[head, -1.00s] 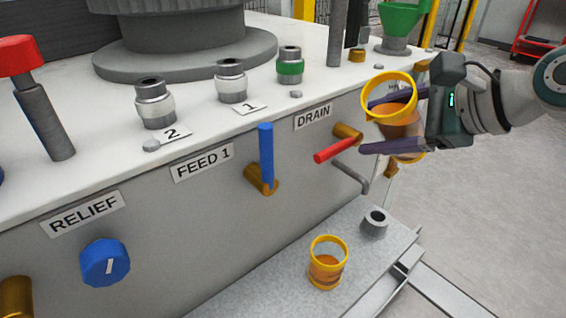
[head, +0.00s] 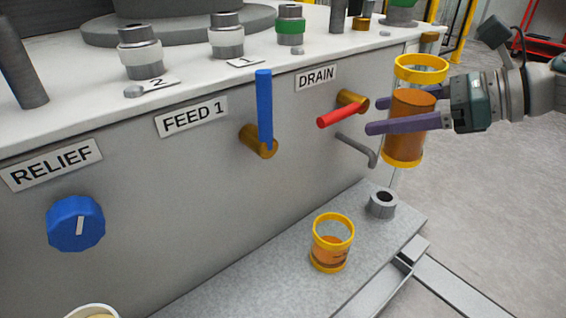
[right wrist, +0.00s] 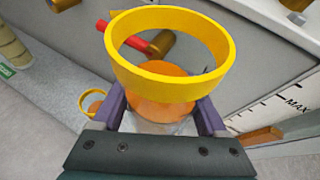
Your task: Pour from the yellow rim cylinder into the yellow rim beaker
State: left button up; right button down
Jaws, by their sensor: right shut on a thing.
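The yellow rim cylinder (head: 408,130) is clear with yellow rings at top and bottom and holds orange liquid. The yellow rim beaker (head: 331,243) stands upright on the grey ledge (head: 265,275), lower and to the left of the cylinder, with some orange liquid inside. My left gripper is not in view.
A red-handled DRAIN valve (head: 340,110) and its bent spout (head: 358,150) stick out close to the left of my fingers. A blue FEED 1 lever (head: 264,110) is further left. A grey socket (head: 383,203) stands on the ledge behind the beaker.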

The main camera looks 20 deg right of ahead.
aim_at(406, 58)
jog(key=shift+d+r+m+y+p, duration=0.1)
jog(key=shift+r+m+y+p, duration=0.25)
jog(key=shift+r, duration=0.6)
jog(key=shift+d+r+m+y+p, duration=0.15)
jog(key=shift+r+p, duration=0.3)
jog(key=shift+r, duration=0.5)
notch_tip(406, 58, up, 6)
jog(key=p, duration=0.6)
jog(key=shift+a+f, duration=0.1)
jog(key=shift+f, duration=0.1)
